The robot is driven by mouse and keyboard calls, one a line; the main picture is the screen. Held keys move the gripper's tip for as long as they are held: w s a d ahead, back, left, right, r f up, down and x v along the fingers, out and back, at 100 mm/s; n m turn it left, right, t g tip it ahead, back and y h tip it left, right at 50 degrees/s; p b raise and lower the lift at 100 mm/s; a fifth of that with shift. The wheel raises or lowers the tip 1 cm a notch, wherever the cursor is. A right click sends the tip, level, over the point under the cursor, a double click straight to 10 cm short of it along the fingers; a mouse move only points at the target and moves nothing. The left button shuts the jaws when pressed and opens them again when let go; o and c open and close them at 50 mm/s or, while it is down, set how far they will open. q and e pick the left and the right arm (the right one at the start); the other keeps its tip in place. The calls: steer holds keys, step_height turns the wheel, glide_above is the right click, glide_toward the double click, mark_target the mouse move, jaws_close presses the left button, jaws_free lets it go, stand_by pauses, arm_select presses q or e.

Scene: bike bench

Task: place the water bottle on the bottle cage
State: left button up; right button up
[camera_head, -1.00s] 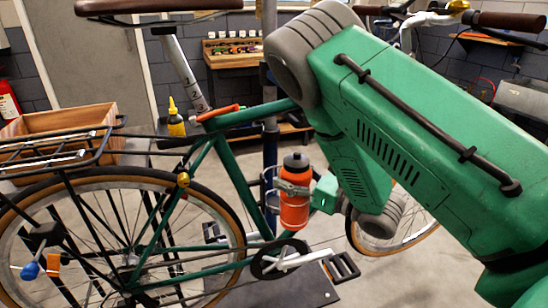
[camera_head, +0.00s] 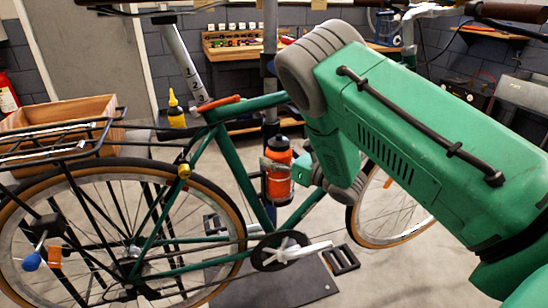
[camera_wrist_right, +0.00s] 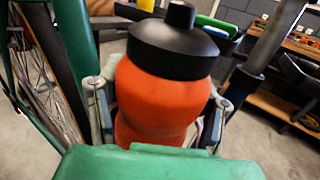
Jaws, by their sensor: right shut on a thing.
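The water bottle (camera_head: 281,185) is orange with a black cap and stands about upright beside the green bike frame. My right gripper (camera_head: 277,170) is shut around its body. In the right wrist view the bottle (camera_wrist_right: 165,105) fills the middle, with a finger of the right gripper (camera_wrist_right: 160,108) on each side. The bottle cage (camera_head: 264,188) shows as dark bars at the frame tube, by the bottle's lower left side. The bottle overlaps the cage in the head view; I cannot tell whether its base is inside. My left gripper is not in view.
The bike's green frame (camera_head: 235,167), crank (camera_head: 279,251) and rear wheel (camera_head: 50,230) surround the work area. A wooden crate (camera_head: 62,112) and yellow bottle (camera_head: 175,112) are at the left. Shelving (camera_head: 232,43) stands behind. Floor to the lower right is clear.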

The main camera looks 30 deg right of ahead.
steer(key=o, duration=1.6)
steer(key=shift+d+f, duration=0.1)
steer(key=shift+d, duration=0.2)
steer(key=shift+c, duration=0.2)
steer(key=shift+s, duration=0.1)
steer(key=shift+s, duration=0.35)
steer(key=v, duration=1)
steer(key=s+a+f+m+g+h, duration=0.3)
steer(key=s+f+m, duration=0.1)
steer(key=f+m, duration=0.5)
steer(key=s+a+f+m+g+h, duration=0.35)
steer(key=f+m, duration=0.45)
steer(key=m, duration=0.4)
steer(key=s+a+f+m+g, duration=0.2)
steer(key=s+m+g, duration=0.1)
steer(key=s+m, duration=0.3)
steer(key=s+a+f+m+g, duration=0.2)
steer(key=s+m, duration=0.4)
steer(key=s, duration=0.3)
steer(key=s+a+f+m+g, duration=0.3)
steer(key=s+m+g, duration=0.2)
steer(key=s+m, duration=0.1)
steer(key=shift+s+f+m, duration=0.15)
steer(key=shift+s+m, duration=0.15)
steer(key=shift+s, duration=0.45)
steer(key=shift+d+h, duration=0.1)
steer(key=shift+h, duration=0.15)
